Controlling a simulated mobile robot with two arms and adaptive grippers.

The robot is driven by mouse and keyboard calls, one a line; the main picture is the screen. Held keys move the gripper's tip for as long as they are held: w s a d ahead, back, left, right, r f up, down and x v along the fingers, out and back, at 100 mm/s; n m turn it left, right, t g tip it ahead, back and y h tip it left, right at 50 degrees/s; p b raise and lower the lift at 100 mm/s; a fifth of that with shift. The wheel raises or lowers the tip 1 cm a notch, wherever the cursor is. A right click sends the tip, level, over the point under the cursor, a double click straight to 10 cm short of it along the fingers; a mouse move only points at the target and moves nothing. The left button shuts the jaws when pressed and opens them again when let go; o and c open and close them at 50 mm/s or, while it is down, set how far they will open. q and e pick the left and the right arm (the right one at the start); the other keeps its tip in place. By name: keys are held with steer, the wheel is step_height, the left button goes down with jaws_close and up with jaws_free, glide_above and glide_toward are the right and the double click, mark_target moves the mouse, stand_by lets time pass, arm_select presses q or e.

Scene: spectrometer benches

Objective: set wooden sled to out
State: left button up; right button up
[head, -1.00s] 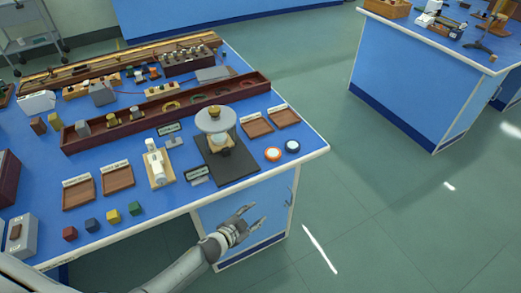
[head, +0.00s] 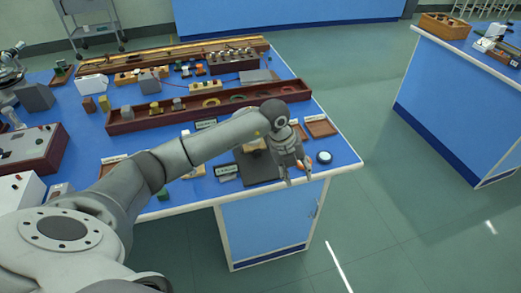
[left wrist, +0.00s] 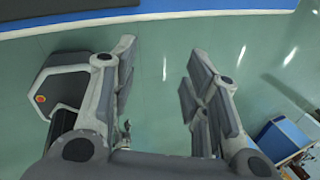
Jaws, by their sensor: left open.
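My left gripper (head: 293,172) is at the front right of the blue bench (head: 345,160), pointing down near its front edge. In the left wrist view its fingers (left wrist: 160,90) are spread, with only floor between them. A low wooden piece with a grey block (head: 128,79) stands at the back of the bench, in front of a long wooden rail (head: 165,57). I cannot tell for sure which piece is the wooden sled. My left arm hides much of the bench's front middle. My right gripper is not in view.
A long dark red trough (head: 125,125) holding several parts crosses the bench. A black base (head: 262,172) lies beside my gripper, partly hidden, and a white-topped disc (head: 325,157) lies to its right. Open floor (head: 390,220) separates this bench from another (head: 450,110).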

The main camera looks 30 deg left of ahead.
mark_target(258, 150)
arm_select(q)
steer(key=w+a+r+n+y, duration=0.1)
steer(key=a+r+y, duration=0.25)
steer(key=a, duration=0.25)
steer(key=a+r+n+y, duration=0.1)
steer(key=a+r+y, duration=0.25)
steer(key=a, duration=0.35)
steer(key=shift+t+h, duration=0.3)
steer(key=x, duration=0.5)
steer(key=p+x, duration=0.1)
steer(key=x, duration=0.4)
steer(key=shift+w+f+p, duration=0.25)
steer(key=shift+p, duration=0.05)
steer(key=shift+c, duration=0.3)
jaws_close()
